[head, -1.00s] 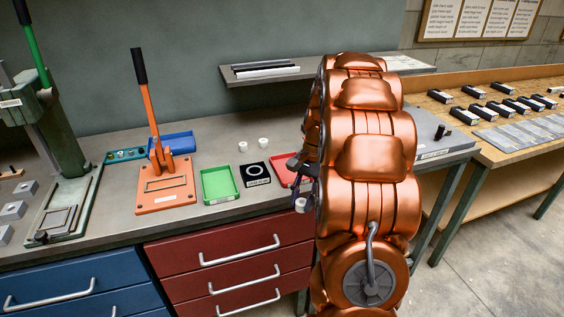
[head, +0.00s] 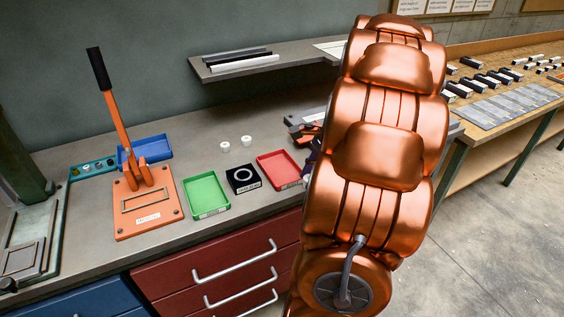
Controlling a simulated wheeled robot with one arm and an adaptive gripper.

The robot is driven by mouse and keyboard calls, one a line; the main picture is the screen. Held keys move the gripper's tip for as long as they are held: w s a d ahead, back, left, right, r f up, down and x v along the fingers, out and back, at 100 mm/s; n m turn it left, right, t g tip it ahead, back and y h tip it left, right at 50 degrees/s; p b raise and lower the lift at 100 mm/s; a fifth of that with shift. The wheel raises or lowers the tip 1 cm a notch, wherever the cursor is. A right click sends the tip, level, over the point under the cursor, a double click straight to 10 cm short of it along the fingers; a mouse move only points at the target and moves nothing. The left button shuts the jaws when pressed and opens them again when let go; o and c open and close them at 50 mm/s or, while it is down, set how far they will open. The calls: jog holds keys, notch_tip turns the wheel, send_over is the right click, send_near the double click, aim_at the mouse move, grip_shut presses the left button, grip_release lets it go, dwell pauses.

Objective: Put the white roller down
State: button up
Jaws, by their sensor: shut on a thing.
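My gripper (head: 309,168) is mostly hidden behind my copper-coloured arm. A small white roller (head: 306,178) shows at its tip, by the right edge of the red tray (head: 262,161). The gripper is shut on this roller; whether the roller touches anything below cannot be told. Two more white rollers (head: 246,140) stand on the grey bench behind the trays.
A dark and orange item (head: 303,130) lies behind the red tray. A shelf (head: 205,76) overhangs the bench.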

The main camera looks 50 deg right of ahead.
jog(key=p, duration=0.3)
send_over(280, 174)
jog(key=d, duration=0.1)
jog(key=shift+s+d+f, duration=0.1)
jog(key=shift+s+f, duration=0.3)
jog(key=shift+f, duration=0.1)
jog(key=shift+f+p, duration=0.65)
jog(key=shift+f, duration=1.2)
jog(key=shift+f, duration=0.15)
jog(key=o, duration=0.9)
jog(key=shift+o, duration=0.2)
jog(key=b+v, duration=0.3)
jog(key=v, duration=0.9)
jog(key=shift+r, duration=0.2)
